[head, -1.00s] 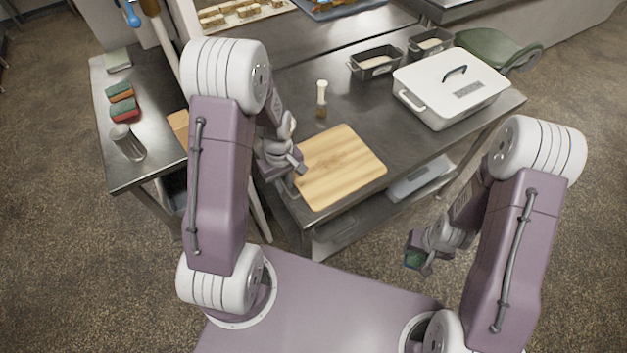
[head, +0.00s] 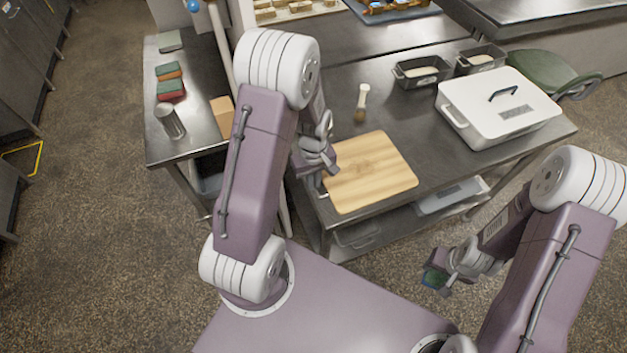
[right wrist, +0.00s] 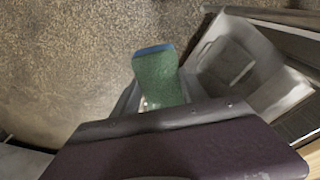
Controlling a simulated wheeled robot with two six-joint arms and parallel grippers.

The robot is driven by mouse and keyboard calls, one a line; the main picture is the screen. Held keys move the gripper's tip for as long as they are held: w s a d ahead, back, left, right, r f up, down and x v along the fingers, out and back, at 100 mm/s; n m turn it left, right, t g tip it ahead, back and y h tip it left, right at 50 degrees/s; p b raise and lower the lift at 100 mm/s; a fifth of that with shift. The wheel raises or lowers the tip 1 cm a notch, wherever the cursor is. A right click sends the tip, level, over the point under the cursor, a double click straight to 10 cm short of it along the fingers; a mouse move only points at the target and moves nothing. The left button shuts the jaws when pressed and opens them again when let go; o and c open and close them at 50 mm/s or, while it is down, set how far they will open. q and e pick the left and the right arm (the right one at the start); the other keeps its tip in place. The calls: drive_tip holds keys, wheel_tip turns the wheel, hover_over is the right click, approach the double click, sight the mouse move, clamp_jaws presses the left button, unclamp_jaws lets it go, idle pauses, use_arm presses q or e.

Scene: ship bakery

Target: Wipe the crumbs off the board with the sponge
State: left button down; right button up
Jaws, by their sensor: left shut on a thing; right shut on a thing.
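The wooden board (head: 385,185) lies on the steel table near its front edge. A faint darker patch, possibly crumbs, shows near its middle. My left gripper (head: 326,170) is at the board's left edge and appears shut on it; my arm partly hides the contact. My right gripper (head: 437,280) is shut on a sponge (head: 434,278), green with a blue layer, held over the floor in front of the table. The sponge also shows in the right wrist view (right wrist: 160,80), sticking out beyond the gripper, clear of the board.
Two loaf tins (head: 421,72) and a lidded white box (head: 500,108) are further back and right. The left counter holds other sponges (head: 170,90) and a metal shaker (head: 170,122). A green chair (head: 550,75) stands at far right.

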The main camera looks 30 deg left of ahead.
idle(0.6)
use_arm(q)
drive_tip(key=c, duration=1.5)
unclamp_jaws()
